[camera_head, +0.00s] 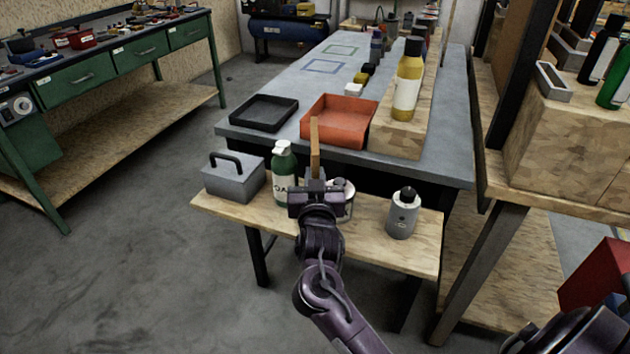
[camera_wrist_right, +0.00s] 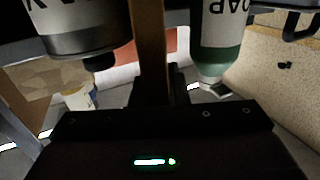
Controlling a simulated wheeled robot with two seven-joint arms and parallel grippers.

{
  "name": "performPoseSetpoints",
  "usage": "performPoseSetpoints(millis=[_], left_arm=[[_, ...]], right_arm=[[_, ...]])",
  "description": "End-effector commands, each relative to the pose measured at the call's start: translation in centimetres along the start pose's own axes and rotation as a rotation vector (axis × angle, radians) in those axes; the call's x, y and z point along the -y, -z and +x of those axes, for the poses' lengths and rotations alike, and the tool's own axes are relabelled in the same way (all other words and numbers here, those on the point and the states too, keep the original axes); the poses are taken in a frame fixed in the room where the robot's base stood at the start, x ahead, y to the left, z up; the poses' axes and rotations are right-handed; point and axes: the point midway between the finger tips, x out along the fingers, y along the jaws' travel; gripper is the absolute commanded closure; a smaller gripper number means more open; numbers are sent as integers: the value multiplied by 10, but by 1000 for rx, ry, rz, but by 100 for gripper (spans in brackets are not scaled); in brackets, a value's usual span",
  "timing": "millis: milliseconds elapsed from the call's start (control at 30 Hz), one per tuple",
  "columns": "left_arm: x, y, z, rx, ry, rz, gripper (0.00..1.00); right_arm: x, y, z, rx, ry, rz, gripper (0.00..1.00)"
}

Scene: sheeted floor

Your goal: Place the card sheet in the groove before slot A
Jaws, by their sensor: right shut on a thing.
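My right gripper (camera_head: 316,183) is shut on a thin brown upright piece (camera_head: 315,148), seen edge-on, which looks like the card sheet. It rises above the gripper in front of the orange tray. In the right wrist view the brown piece (camera_wrist_right: 148,48) stands between the fingers (camera_wrist_right: 155,85), and its faces are barely visible. The gripper is above the wooden shelf, just right of the green soap bottle (camera_head: 284,170). I cannot make out a groove or a slot A label in either view. My left gripper is not in view.
The orange tray (camera_head: 338,136) and black tray (camera_head: 264,111) sit on the grey table (camera_head: 300,90). A yellow bottle (camera_head: 407,85) stands on a wooden block. The wooden shelf (camera_head: 370,228) holds a grey box (camera_head: 233,180), a container partly behind my gripper (camera_head: 345,205) and a grey bottle (camera_head: 403,216).

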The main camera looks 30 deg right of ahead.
Motion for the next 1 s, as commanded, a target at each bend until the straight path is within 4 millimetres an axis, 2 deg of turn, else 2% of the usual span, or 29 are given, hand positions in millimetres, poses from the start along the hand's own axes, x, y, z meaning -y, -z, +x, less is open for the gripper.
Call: performPoseSetpoints(millis=[67, 400, 433, 600, 900, 1000], left_arm=[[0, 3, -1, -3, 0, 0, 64], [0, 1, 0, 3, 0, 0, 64], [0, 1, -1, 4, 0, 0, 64], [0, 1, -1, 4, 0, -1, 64], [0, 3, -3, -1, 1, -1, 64], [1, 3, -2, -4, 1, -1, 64]], right_arm=[[0, -6, 0, -3, 1, 1, 100], [0, -9, 0, -2, 1, 1, 100], [0, -10, 0, -2, 1, 1, 83], [0, -9, 0, -2, 1, 1, 64], [0, -6, 0, -3, 1, 2, 64], [1, -8, -9, 1, 2, 1, 64]])
